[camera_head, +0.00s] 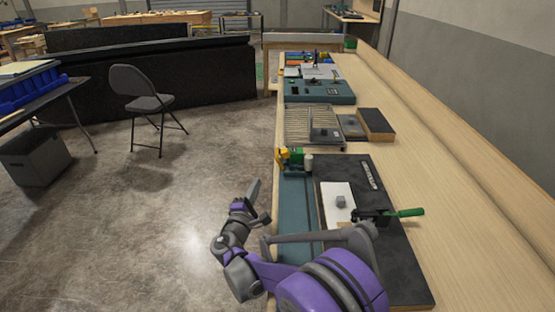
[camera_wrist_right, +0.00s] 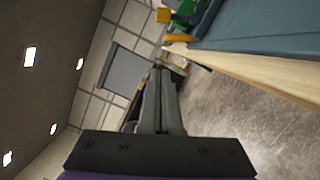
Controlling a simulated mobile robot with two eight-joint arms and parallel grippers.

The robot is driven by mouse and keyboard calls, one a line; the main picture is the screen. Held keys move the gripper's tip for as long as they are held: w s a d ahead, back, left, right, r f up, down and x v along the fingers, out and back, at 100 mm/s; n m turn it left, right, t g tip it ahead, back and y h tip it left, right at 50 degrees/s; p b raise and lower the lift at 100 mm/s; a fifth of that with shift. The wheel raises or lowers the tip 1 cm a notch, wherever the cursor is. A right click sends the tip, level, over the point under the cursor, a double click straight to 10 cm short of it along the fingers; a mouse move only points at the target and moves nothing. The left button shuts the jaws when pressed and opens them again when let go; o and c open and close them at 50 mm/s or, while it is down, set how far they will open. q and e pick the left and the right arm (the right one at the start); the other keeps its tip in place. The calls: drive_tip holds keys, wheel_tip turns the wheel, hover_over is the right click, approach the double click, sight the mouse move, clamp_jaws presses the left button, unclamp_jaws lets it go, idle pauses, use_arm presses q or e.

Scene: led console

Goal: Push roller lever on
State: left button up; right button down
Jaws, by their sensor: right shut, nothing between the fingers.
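A yellow and green device (camera_head: 290,158) sits at the left edge of the long workbench, at the far end of a teal panel (camera_head: 297,200). Its yellow part (camera_wrist_right: 163,15) and green part (camera_wrist_right: 184,8) show at the top of the right wrist view. I cannot make out a roller lever for certain. My right gripper (camera_head: 254,187) is shut and empty, off the left side of the bench, nearer to me than the device and apart from it. Its closed fingers (camera_wrist_right: 158,85) also show in the wrist view. My left gripper is out of view.
A dark board (camera_head: 400,255) on the bench carries a white plate (camera_head: 335,200) and a green-handled clamp (camera_head: 405,212). Farther back are a wire rack (camera_head: 308,130) and a teal console (camera_head: 320,93). A folding chair (camera_head: 145,95) stands left on open floor.

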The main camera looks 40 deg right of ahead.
sight(287, 158)
drive_tip(key=w+d, duration=0.1)
drive_tip(key=d, duration=0.2)
drive_tip(key=w+d+r, duration=0.1)
drive_tip(key=w+d, duration=0.1)
drive_tip(key=d, duration=0.1)
drive_tip(key=w+d+r, duration=0.1)
drive_tip(key=d, duration=0.3)
drive_tip(key=shift+w+p, duration=0.15)
drive_tip(key=shift+p, duration=0.25)
drive_tip(key=shift+s+d+r, duration=0.2)
drive_tip(key=shift+s+d, duration=0.2)
